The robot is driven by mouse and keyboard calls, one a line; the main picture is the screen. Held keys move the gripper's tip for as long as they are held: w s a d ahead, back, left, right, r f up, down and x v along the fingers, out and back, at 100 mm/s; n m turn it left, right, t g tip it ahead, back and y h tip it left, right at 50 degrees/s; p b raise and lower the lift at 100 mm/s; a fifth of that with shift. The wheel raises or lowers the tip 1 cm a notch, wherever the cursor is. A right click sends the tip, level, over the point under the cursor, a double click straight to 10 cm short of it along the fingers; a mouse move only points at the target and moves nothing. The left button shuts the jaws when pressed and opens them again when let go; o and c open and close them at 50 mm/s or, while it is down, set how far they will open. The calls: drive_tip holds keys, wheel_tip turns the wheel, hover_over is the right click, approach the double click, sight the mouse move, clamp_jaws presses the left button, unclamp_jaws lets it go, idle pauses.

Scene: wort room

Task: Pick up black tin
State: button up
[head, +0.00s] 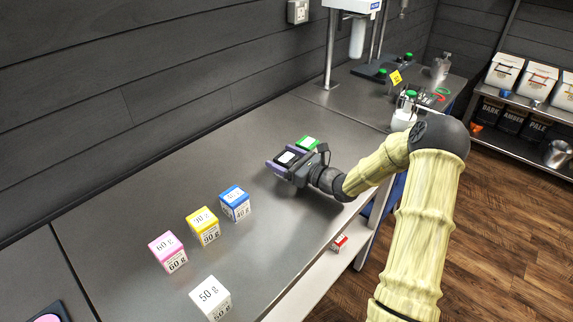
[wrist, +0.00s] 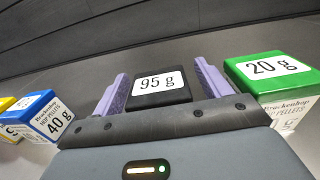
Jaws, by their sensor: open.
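The black tin (wrist: 158,84), labelled 95 g, sits between the two purple fingers of my gripper (wrist: 161,68) in the wrist view. My gripper is open, with a finger on each side of the tin and narrow gaps visible beside it. The near lower part of the tin is hidden behind the gripper body. In the head view the tin's dark top and white label (head: 287,157) show among the fingers of my gripper (head: 285,161), low over the dark worktop.
A green 20 g box (wrist: 270,68) stands close to the right finger. A blue 40 g box (head: 235,202) stands to the left, then yellow (head: 203,225), pink (head: 167,250) and white (head: 210,298) boxes. A dark wall (head: 150,80) runs behind the worktop (head: 130,210).

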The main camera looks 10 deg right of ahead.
drive_tip(key=shift+w+a, duration=0.35)
drive_tip(key=shift+w, duration=0.05)
drive_tip(key=c, duration=1.1)
wheel_tip(320, 180, up, 28)
drive_tip(key=shift+p, duration=0.6)
